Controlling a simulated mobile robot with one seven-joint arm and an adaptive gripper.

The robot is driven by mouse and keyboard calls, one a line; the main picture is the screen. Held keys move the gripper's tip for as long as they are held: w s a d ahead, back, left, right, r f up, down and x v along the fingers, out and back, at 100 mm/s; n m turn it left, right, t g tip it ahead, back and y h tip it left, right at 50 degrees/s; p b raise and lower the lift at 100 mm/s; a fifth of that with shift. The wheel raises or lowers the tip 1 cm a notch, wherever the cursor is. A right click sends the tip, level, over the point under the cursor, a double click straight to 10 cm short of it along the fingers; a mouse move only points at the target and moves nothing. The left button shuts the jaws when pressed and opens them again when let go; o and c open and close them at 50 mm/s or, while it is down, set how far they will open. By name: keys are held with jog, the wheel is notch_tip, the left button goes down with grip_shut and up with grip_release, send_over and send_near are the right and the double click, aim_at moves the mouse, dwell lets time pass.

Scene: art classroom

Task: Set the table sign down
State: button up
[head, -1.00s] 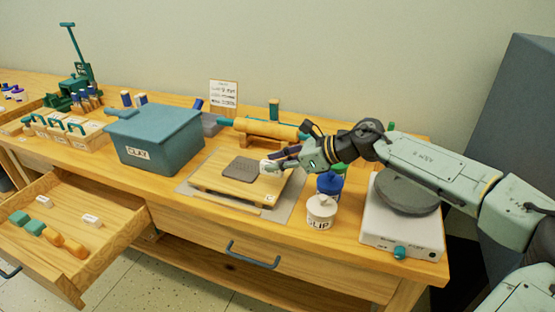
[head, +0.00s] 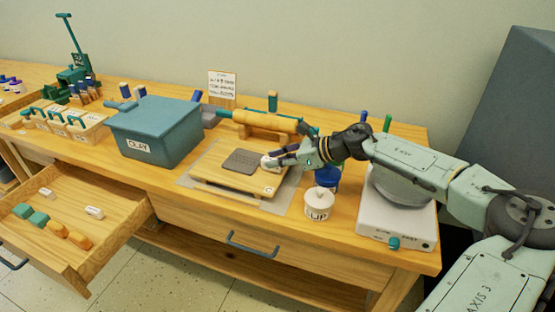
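My gripper (head: 285,155) reaches in from the right, low over the right part of the wooden board (head: 215,179). A small whitish item (head: 268,162) shows at its fingertips, above or on the board; I cannot tell whether the fingers are closed on it or whether it is a sign. A white card with printed lines (head: 222,85) stands upright at the back of the table, behind the rolling pin, apart from my gripper. A dark flat slab (head: 241,161) lies on the board left of the fingertips.
The blue-grey CLAY bin (head: 155,130) stands left of the board. The white slip jar (head: 319,204), a blue jar (head: 327,178) and a white scale-like device (head: 397,225) are to the right. A rolling pin (head: 265,122) lies behind. An open drawer (head: 75,240) juts out front left.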

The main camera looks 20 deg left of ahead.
jog(key=o, duration=0.4)
jog(key=shift+o, duration=0.2)
jog(key=shift+r, duration=0.1)
